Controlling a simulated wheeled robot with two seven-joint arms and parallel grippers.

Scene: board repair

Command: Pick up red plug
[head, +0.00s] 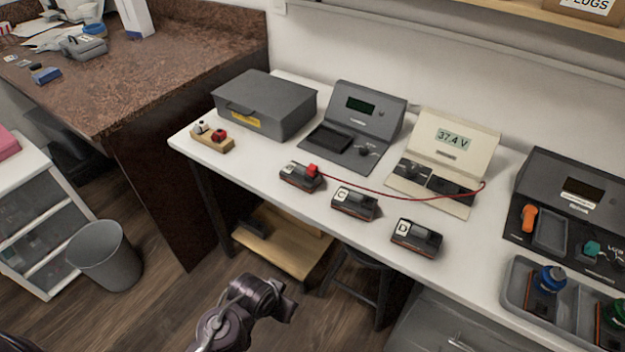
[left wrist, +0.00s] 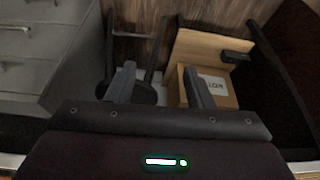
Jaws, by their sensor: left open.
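A red plug (head: 313,170) sits at the right end of a small black block (head: 298,178) on the white table in the head view. A thin red cable (head: 400,197) runs from it to the cream meter (head: 450,150), which reads 37.4 V. Another red piece (head: 219,135) stands on a small wooden holder (head: 212,144) at the table's left end. My left arm shows low in the head view, in front of the table and well away from the plug. In the left wrist view my left gripper (left wrist: 158,88) is open and empty. My right gripper is out of view.
Blocks marked C (head: 355,204) and D (head: 416,238) lie along the front of the table (head: 285,215). A grey case (head: 264,105) and a dark meter (head: 355,125) stand behind. A grey tray (head: 535,325) is at right. A wooden shelf (head: 270,250) lies below.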

